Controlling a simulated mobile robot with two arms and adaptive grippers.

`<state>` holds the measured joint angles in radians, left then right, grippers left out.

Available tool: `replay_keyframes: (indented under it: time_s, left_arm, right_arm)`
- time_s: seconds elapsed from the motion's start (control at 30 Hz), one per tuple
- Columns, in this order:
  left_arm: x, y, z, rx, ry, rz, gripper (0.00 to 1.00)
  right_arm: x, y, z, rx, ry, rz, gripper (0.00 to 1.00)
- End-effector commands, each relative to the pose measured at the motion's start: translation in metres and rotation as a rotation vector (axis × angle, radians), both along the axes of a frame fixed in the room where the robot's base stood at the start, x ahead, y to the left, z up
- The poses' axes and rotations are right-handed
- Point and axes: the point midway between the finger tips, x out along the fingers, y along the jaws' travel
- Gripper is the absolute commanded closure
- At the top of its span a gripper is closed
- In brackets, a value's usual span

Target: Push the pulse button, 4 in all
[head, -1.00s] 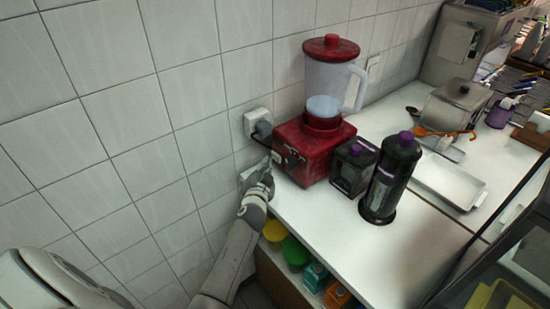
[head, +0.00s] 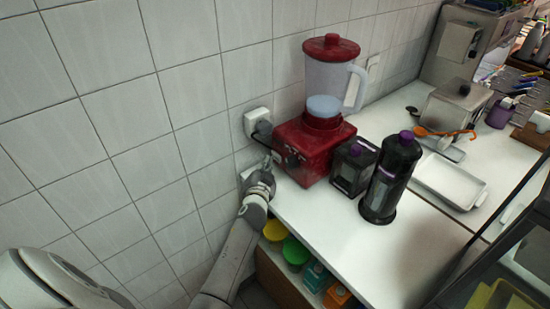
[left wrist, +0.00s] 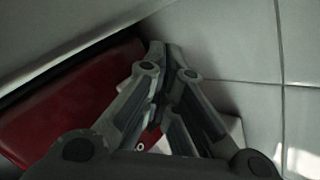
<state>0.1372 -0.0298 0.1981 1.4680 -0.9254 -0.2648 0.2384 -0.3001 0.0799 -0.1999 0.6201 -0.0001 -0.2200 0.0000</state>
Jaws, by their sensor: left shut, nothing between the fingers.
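The red blender base (head: 316,147) stands on the white counter against the tiled wall, with a clear jug (head: 328,83) and a red lid (head: 331,47) on it. A dark round knob (head: 292,162) shows on its left-facing side. The pulse button cannot be made out. My left gripper (head: 267,160) is shut and empty, close to that side near the wall; whether it touches is unclear. In the left wrist view its fingertips (left wrist: 164,46) meet beside the red base (left wrist: 65,105). My right gripper is not in view.
A wall socket with a plug (head: 252,124) is just behind the gripper. Two dark bottles with purple caps, a short one (head: 352,167) and a tall one (head: 390,178), stand right of the blender. A white tray (head: 478,197) lies farther right. The front counter is clear.

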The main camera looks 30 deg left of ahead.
Motion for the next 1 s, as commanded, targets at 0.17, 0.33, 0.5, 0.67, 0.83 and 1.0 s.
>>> replay_keyframes:
  time_s: [0.17, 0.33, 0.5, 0.67, 0.83, 1.0]
  left_arm:
    - [0.0049, -0.0025, -0.0009, 0.0, 0.001, -0.001, 1.0]
    - [0.0049, -0.0024, -0.0004, -0.001, 0.001, 0.0, 1.0]
    - [0.0052, -0.0024, -0.0002, 0.0, 0.0, 0.0, 1.0]
    - [0.0067, -0.003, -0.0005, 0.0, 0.0, 0.0, 1.0]
    - [0.0086, -0.0038, -0.0005, 0.0, 0.0, 0.0, 1.0]
    - [0.0105, -0.0046, -0.0004, 0.0, 0.0, 0.0, 1.0]
  right_arm:
    - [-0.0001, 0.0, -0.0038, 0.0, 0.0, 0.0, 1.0]
    - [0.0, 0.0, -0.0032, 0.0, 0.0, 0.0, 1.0]
    - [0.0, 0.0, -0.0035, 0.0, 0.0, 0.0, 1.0]
    - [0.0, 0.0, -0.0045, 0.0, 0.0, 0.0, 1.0]
    - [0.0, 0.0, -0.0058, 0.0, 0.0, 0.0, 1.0]
    - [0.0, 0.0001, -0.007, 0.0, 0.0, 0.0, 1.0]
